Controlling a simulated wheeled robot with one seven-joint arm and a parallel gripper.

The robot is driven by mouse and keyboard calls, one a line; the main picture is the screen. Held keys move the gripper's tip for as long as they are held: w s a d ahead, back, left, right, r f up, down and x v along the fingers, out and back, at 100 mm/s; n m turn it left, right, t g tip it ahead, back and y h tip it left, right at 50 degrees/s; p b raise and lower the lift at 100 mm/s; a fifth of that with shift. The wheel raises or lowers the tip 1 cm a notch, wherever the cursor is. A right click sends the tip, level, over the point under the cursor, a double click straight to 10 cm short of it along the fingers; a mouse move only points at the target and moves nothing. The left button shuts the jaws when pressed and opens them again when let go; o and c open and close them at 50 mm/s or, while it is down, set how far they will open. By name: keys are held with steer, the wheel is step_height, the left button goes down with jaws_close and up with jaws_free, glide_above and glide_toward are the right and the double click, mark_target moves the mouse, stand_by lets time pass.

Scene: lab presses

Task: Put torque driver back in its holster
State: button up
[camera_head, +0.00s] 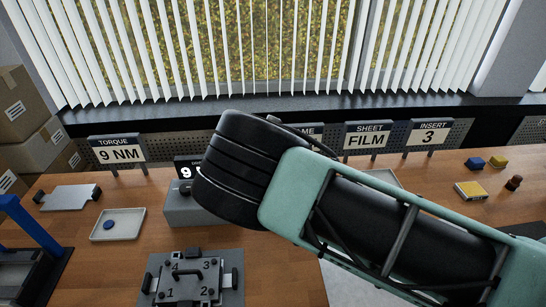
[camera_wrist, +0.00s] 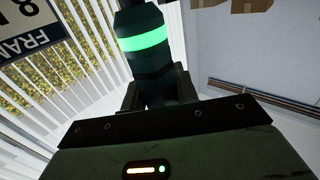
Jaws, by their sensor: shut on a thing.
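The torque driver (camera_wrist: 146,45) is a dark teal cylinder with a glowing green ring, seen in the wrist view. My gripper (camera_wrist: 157,88) is shut on it, with one dark finger on each side of its body. The driver's far end runs out of the top of the wrist picture. In the head view my arm covers the middle and right, and neither gripper nor driver shows. I cannot make out a holster for certain.
A numbered fixture plate (camera_head: 190,279) with clamps sits front centre. A tray (camera_head: 118,231) with a blue disc, a grey plate (camera_head: 68,198) and a blue-framed press (camera_head: 27,228) are on the left. Small blocks (camera_head: 474,163) lie at the right. Signs and blinds line the back.

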steer(key=shift+f+b, duration=1.6)
steer(key=shift+f, duration=0.9)
steer(key=shift+f+b, duration=2.05)
steer(key=shift+f, duration=0.85)
steer(key=o, duration=1.2)
steer(key=shift+c, duration=0.2)
steer(key=shift+f, duration=0.1)
steer(key=shift+s+d, duration=0.1)
steer(key=shift+d, duration=0.05)
steer(key=b+v, duration=0.4)
steer(key=v, duration=1.3)
steer(key=shift+b, duration=0.35)
